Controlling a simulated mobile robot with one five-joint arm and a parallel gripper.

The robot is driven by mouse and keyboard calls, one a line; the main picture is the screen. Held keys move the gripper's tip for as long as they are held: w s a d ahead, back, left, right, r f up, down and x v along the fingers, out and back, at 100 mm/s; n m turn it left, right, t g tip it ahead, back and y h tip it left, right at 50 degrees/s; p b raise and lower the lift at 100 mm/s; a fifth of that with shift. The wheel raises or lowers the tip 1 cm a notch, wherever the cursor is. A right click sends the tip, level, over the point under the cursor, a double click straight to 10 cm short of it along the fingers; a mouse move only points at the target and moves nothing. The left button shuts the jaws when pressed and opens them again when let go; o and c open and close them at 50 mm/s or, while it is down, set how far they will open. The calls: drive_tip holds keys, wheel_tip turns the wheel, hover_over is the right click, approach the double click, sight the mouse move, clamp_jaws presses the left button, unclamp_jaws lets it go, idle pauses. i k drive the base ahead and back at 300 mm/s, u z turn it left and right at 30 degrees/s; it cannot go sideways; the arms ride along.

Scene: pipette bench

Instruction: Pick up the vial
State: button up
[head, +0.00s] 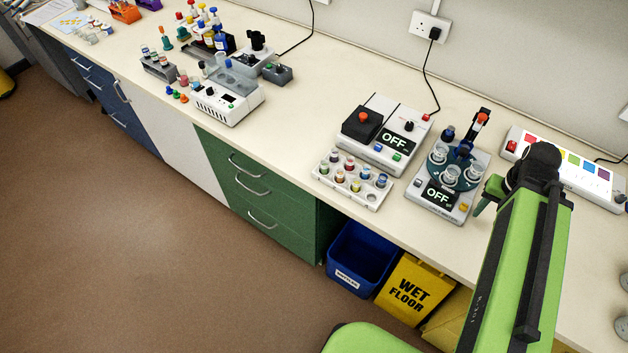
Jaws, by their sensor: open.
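Several small vials with coloured caps stand in a white rack (349,182) on the bench, in front of a device reading OFF. One vial (382,180) sits at the rack's right end. More vials stand in a grey rack (158,68) farther left. I cannot tell which vial is meant. My gripper (486,196) is at the right, beside the round teal holder device. It is open, with no vial seen in it, and is apart from the white rack. My arm hides much of it.
The teal holder device (448,185) and the black-topped device (383,138) stand close to the white rack. A power strip (566,168) lies behind my arm. Bare bench (290,125) lies left of the rack. A blue bin (362,258) and a yellow wet-floor sign (412,288) stand below.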

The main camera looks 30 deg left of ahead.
sight(324, 163)
drive_tip(key=u, duration=0.5)
drive_tip(key=k, duration=0.25)
drive_tip(key=u, duration=1.2)
drive_tip(key=k, duration=0.85)
drive_tip(key=z, duration=2.35)
drive_tip(key=i, duration=0.15)
drive_tip(key=u, duration=1.9)
drive_tip(key=i, duration=1.25)
drive_tip(key=z, duration=0.05)
